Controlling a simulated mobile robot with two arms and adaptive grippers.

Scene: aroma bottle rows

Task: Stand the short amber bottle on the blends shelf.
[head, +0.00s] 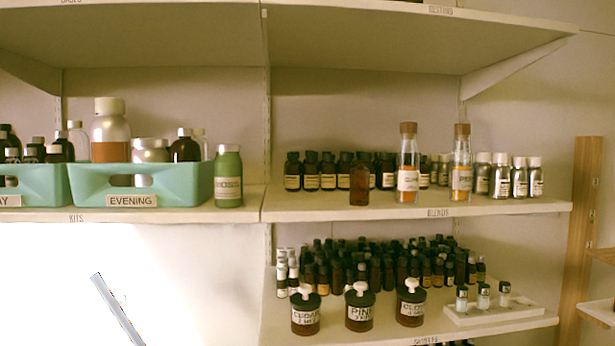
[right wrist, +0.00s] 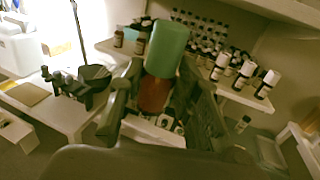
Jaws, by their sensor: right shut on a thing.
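A short, plain amber bottle (head: 359,185) stands upright on the blends shelf (head: 415,212), in front of the row of dark bottles and left of a tall cork-topped bottle (head: 408,165). It has no readable label. My right gripper (right wrist: 165,100) shows only in the right wrist view. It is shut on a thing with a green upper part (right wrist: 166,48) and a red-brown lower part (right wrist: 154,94). I cannot tell whether this is one bottle or two things in line. My left gripper is not in view.
A green bottle (head: 228,178) stands at the kits shelf's right end, beside a teal bin (head: 145,185). A second cork-topped bottle (head: 461,165) and several silver bottles (head: 502,180) fill the blends shelf's right part. Its front left corner is clear. A mortar (right wrist: 95,78) appears in the wrist view.

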